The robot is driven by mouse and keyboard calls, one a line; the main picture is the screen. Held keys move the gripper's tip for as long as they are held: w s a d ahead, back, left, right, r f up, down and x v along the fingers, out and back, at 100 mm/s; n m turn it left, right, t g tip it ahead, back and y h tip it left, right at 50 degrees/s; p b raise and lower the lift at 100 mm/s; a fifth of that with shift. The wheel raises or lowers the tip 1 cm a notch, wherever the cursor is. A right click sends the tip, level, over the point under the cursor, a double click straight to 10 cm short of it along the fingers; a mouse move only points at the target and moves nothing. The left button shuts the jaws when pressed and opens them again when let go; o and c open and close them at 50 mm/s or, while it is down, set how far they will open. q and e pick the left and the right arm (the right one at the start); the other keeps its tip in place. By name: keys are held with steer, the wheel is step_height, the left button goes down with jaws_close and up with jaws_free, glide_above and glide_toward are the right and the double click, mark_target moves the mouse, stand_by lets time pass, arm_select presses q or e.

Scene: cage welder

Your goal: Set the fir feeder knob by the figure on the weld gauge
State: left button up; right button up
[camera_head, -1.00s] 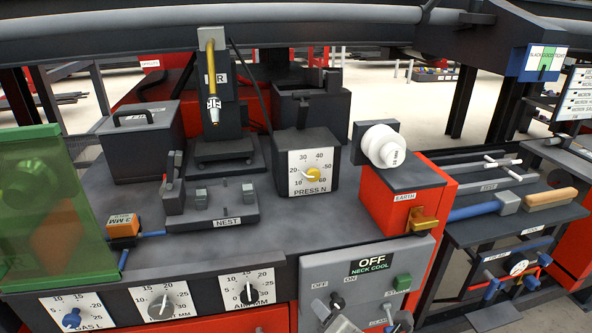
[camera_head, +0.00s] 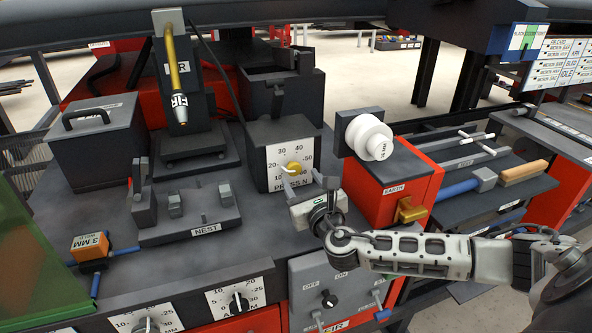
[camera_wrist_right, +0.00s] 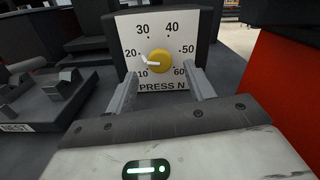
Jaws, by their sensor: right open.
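The PRESS N dial (camera_head: 292,167) has a yellow knob (camera_wrist_right: 160,61), whose white pointer points left, between 10 and 20. My right gripper (camera_head: 313,182) is open and empty just in front of it; in the right wrist view its fingers stand below the knob, one on each side, apart from it. An orange block (camera_head: 90,246) reads 3 MM. No part is labelled weld gauge or feeder knob in readable letters. My left gripper is not in view.
A red EARTH box (camera_head: 395,188) with a white spool (camera_head: 370,137) stands right of the dial. The NEST fixture (camera_head: 190,215) is to the left. Two front dials with dark knobs (camera_head: 238,302) and a switch panel (camera_head: 335,270) lie below. A green screen (camera_head: 30,260) is at far left.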

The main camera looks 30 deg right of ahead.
mark_target(295, 171)
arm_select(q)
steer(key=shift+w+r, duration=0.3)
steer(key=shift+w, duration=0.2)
arm_select(e)
steer(key=shift+x, duration=2.25)
steer(key=shift+c, duration=0.2)
steer(key=c, duration=0.9)
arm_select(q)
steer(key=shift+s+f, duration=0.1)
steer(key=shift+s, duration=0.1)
